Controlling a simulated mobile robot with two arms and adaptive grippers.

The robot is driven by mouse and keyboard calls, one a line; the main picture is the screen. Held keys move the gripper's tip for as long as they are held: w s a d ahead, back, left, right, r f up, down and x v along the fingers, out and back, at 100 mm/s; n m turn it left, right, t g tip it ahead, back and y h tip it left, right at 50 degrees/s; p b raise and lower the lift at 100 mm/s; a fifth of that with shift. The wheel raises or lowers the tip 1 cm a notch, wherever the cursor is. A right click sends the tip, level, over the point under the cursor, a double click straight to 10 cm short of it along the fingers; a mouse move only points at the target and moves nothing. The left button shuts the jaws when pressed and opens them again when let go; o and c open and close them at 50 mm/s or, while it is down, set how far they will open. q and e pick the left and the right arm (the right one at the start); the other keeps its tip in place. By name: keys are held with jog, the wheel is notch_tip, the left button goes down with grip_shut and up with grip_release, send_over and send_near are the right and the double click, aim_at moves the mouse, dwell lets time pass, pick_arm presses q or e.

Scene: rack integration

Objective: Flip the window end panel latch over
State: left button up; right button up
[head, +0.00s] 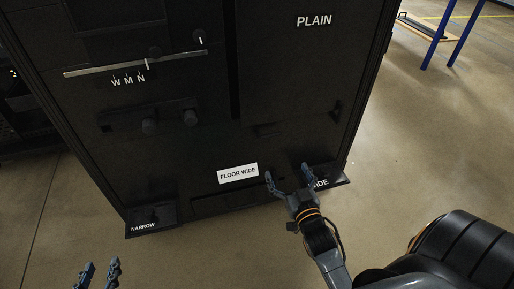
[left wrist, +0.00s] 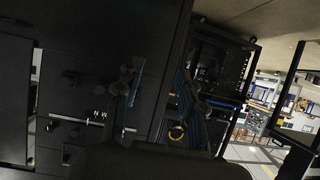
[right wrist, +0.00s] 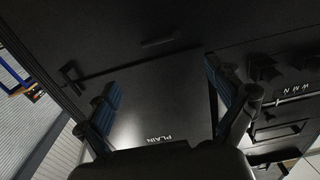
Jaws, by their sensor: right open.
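A tall black cabinet (head: 180,80) fills the head view. No label reading "window" is legible, so I cannot tell which part is the window end panel latch. A panel marked PLAIN (head: 305,60) is at its upper right; it also shows in the right wrist view (right wrist: 165,95). A small dark catch (head: 335,112) sits by its lower right corner. My right gripper (head: 286,172) is open and empty before the cabinet's lower right, near the FLOOR WIDE label (head: 238,173). My left gripper (head: 98,272) has its fingers apart and empty, low at the left, away from the cabinet.
A pale rail (head: 135,64) with W M N marks and dark knobs (head: 150,126) are on the cabinet's left part. Foot plates marked NARROW (head: 150,222) and WIDE (head: 325,180) stick out at the base. Open floor (head: 400,140) lies right; blue legs (head: 438,35) stand beyond.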

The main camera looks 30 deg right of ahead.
pick_arm(q)
notch_tip(320, 180, up, 14)
jog(key=w+d+t+h+b, duration=0.2)
jog(key=t+h+b, duration=0.1)
jog(key=t, duration=0.6)
jog(key=shift+d+r, duration=0.25)
jog(key=shift+d, duration=0.15)
pick_arm(e)
jog(key=x, duration=1.3)
jog(key=shift+w+d+r, duration=0.1)
jog(key=shift+w, duration=0.25)
jog(key=shift+c, duration=0.5)
